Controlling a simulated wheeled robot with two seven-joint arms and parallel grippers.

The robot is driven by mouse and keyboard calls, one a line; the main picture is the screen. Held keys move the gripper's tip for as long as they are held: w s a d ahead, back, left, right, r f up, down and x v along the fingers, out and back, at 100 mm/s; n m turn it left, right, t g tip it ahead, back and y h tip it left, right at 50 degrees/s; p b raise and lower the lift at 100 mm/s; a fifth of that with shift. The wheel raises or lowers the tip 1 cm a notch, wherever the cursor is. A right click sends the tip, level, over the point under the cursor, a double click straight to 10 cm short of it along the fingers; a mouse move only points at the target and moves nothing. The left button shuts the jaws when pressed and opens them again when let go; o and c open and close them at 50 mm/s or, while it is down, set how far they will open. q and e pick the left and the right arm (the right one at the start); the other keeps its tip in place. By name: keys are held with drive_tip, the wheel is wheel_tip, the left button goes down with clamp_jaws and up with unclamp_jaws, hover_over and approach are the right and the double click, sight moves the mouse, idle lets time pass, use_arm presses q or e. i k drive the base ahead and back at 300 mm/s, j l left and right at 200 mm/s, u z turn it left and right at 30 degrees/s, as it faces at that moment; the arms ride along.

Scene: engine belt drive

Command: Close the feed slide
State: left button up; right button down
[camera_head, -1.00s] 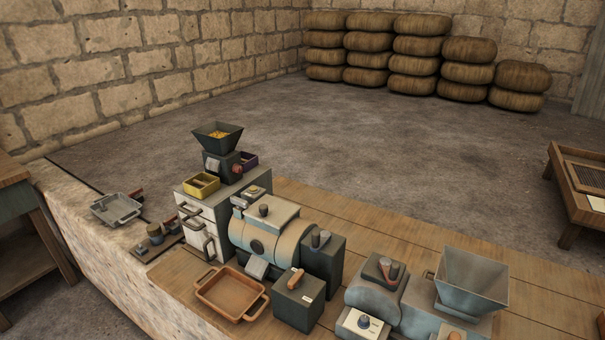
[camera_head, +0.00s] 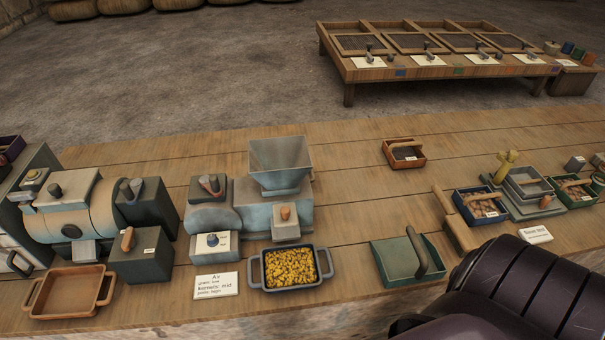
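A blue-grey machine (camera_head: 233,206) with a square open hopper (camera_head: 279,163) stands on the wooden table at centre left. Below the hopper, its front has a small grey plate with an orange knob (camera_head: 285,213), which may be the feed slide. I cannot tell whether it is open or shut. A grey tray of yellow kernels (camera_head: 290,267) sits directly below and in front of it. The hopper looks empty from here. A dark link of my own arm fills the lower right corner, but no fingertips show. Neither gripper is in view.
A label card (camera_head: 215,285) lies left of the kernel tray. A tan drum machine (camera_head: 74,211) and an empty brown tray (camera_head: 68,291) stand at left. A green tray (camera_head: 408,262) is to the right. The table behind it is mostly clear.

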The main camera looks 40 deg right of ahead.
sight(285, 214)
drive_tip(key=k+z, duration=0.1)
drive_tip(key=z, duration=0.85)
